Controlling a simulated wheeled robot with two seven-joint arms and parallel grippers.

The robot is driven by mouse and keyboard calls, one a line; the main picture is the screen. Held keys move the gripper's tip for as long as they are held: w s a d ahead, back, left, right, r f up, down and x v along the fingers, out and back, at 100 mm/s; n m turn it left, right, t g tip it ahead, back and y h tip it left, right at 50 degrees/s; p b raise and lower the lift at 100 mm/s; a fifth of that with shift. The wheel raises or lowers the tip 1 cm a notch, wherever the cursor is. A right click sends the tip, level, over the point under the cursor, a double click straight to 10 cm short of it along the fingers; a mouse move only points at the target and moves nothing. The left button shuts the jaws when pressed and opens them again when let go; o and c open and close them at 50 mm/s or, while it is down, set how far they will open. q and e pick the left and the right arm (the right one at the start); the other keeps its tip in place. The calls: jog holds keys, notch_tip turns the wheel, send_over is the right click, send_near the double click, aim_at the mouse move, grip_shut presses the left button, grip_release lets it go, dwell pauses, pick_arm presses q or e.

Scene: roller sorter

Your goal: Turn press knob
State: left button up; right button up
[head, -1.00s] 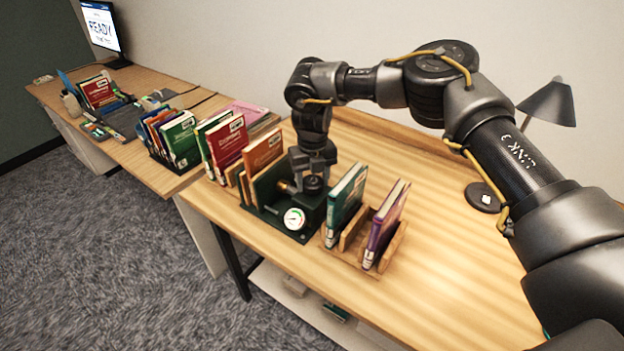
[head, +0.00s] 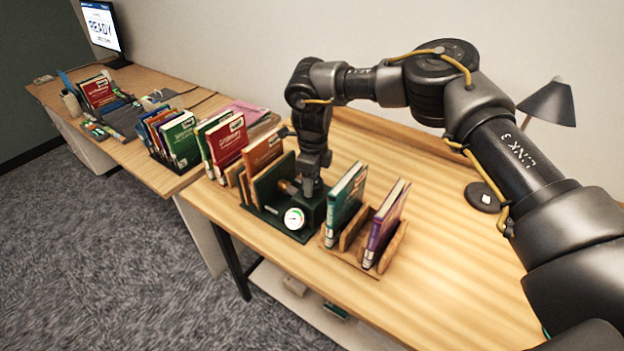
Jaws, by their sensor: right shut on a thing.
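The dark green book press (head: 314,213) stands near the front edge of the wooden table. A white round gauge (head: 295,219) sits on its front, and an upright green plate (head: 270,184) stands at its left. My right gripper (head: 311,191) points down on top of the press, shut on its knob. The fingers and wrist hide most of the knob. A brass-coloured part shows just left of the fingers. My left gripper is out of view.
A wooden rack (head: 350,240) with a teal book (head: 345,204) and a purple book (head: 386,224) stands close right of the press. An orange book (head: 262,154) and a red book (head: 229,143) stand behind left. The table's right side is clear, apart from a lamp (head: 548,103).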

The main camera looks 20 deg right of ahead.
jog(key=shift+n, duration=1.7)
jog(key=o, duration=1)
jog(key=shift+c, duration=0.2)
jog(key=shift+r, duration=0.3)
notch_tip(320, 180, up, 10)
jog(key=b, duration=0.2)
